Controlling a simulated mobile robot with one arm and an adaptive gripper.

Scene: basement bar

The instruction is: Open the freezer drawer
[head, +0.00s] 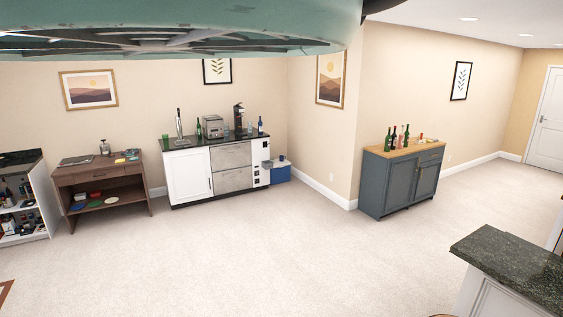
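A white counter unit with a black top (222,139) stands against the back wall, left of the wall corner. Two stainless steel drawer fronts are set in it, an upper one (231,156) and a lower one (234,180). Both look shut. I cannot tell from here which one is the freezer drawer. A white cabinet door (188,176) is to their left and a narrow white section (261,164) to their right. My gripper is not in view.
Bottles, a toaster-like appliance (212,126) and a tap stand on the counter. A blue cooler (280,171) sits right of it, a brown desk (100,180) left. A grey-blue cabinet (400,183) and dark stone counter (515,265) are rightward. The carpet (230,250) between is clear.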

